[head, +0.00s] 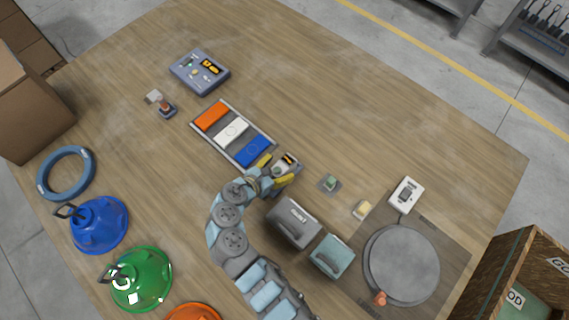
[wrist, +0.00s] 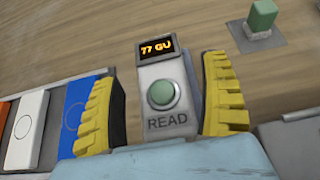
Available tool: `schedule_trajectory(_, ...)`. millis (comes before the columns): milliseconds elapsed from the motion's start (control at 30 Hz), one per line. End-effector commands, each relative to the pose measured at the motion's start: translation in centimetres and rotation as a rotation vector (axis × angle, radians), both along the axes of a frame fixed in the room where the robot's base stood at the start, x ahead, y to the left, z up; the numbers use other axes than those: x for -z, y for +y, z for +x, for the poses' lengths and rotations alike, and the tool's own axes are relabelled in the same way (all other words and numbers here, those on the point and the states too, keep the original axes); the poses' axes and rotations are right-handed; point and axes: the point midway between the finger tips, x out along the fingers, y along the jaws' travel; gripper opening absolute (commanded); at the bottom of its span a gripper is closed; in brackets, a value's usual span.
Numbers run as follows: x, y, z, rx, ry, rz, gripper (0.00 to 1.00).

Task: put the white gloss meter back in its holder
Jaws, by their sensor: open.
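A pale grey-white meter (wrist: 168,95) with a lit "77 GU" display and a green button marked READ stands between my gripper's yellow fingers in the wrist view. In the head view this meter (head: 287,162) is just right of the blue tile. My gripper (head: 274,172) is open, with one finger on each side of the meter. The meter's lower part is hidden. I cannot tell which thing is its holder.
A tray (head: 194,124) holds orange, white and blue tiles. A grey box (head: 293,222) and a teal box (head: 332,256) stand near my arm. A green button block (head: 330,183), a white control box (head: 405,195) and a round plate (head: 401,265) lie rightward. The upper right table is clear.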

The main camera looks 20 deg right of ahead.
Motion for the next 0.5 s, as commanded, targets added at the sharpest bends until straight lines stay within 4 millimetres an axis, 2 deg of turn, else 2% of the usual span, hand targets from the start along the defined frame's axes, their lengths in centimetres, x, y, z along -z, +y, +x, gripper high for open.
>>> schedule_trajectory(233,-2.0,3.5,-1.5,-0.005,0.001,0.0,0.78)
schedule_trajectory(500,-3.5,6.0,-2.7,-0.004,0.001,-0.001,0.78)
